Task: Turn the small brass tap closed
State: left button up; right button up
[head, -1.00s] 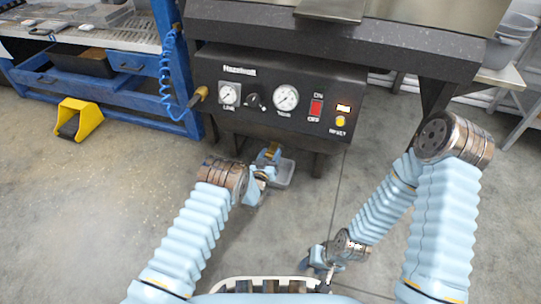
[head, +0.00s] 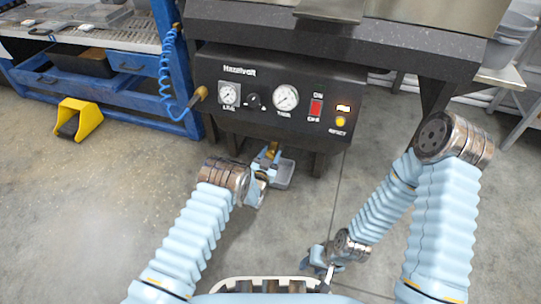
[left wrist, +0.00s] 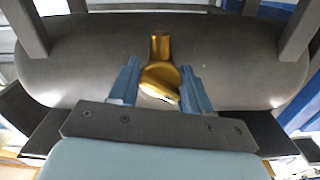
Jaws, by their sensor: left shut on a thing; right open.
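The small brass tap (left wrist: 160,72) shows in the left wrist view, sticking out from the underside of a dark rounded tank (left wrist: 230,60). In the head view it is a small gold spot (head: 272,148) below the black control panel. My left gripper (left wrist: 155,88) has its blue fingers on either side of the tap's wide lower part and is shut on it. In the head view the left gripper (head: 265,163) is under the panel, partly hidden by my wrist. My right gripper (head: 318,262) is low at the front, open and away from the tap.
The black panel (head: 290,123) with gauges and a red switch hangs above the tap. A yellow wedge (head: 78,118) and a blue bench (head: 100,85) stand at the left. The floor between is clear.

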pick_arm(q)
jog(key=o, duration=1)
jog(key=shift+s, duration=0.1)
jog(key=shift+p+v, duration=1.65)
jog(key=shift+v, duration=5.2)
